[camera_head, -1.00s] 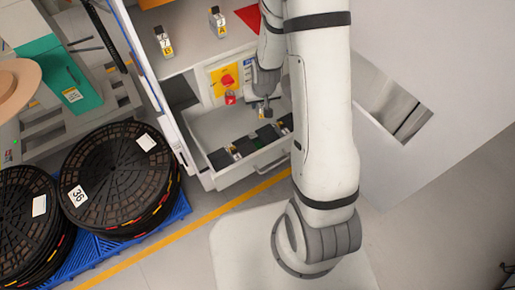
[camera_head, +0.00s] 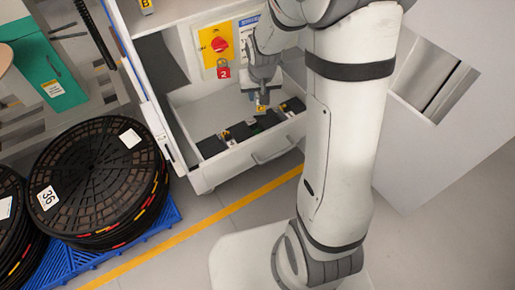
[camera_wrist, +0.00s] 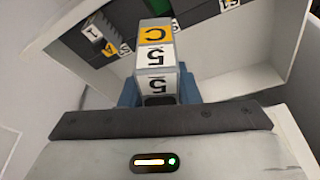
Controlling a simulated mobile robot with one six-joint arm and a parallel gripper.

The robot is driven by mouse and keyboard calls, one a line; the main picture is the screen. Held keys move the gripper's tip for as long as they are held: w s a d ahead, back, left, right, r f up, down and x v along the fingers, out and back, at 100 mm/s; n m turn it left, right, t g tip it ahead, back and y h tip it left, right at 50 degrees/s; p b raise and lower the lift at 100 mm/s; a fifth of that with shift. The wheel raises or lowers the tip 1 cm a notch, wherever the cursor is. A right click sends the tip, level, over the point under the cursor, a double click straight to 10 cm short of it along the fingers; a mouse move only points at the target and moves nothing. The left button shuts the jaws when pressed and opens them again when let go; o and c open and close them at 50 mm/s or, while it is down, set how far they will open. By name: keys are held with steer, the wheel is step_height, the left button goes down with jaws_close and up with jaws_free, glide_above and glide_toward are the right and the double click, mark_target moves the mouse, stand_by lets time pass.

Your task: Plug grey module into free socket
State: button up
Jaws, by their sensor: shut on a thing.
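My gripper (camera_head: 262,92) is shut on a grey module (camera_wrist: 154,62) and holds it above the open drawer (camera_head: 215,108). In the wrist view the module shows an orange label "C" and white labels "5", upside down. In the head view only its small yellow-labelled end (camera_head: 262,107) shows below my gripper. A row of black sockets (camera_head: 211,146) lies along the drawer's front. A module labelled "1" (camera_wrist: 93,32) sits in the row at the upper left of the wrist view. I cannot tell which socket is free.
A yellow switch plate with a red knob (camera_head: 219,44) and a red tag "2" (camera_head: 223,72) is behind the drawer. Black reels (camera_head: 95,180) stand on a blue pallet (camera_head: 165,222) at left. The drawer's front has a handle (camera_head: 273,153).

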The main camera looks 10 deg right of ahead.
steer(key=shift+f+b, duration=0.4)
steer(key=shift+f, duration=0.2)
step_height(320, 180, down, 9)
steer(key=b, duration=0.1)
steer(key=shift+f+b, duration=0.2)
steer(key=shift+b, duration=0.15)
steer(key=shift+s, duration=0.1)
steer(key=shift+f+b, duration=0.6)
steer(key=o, duration=1.1)
steer(key=shift+r, duration=0.2)
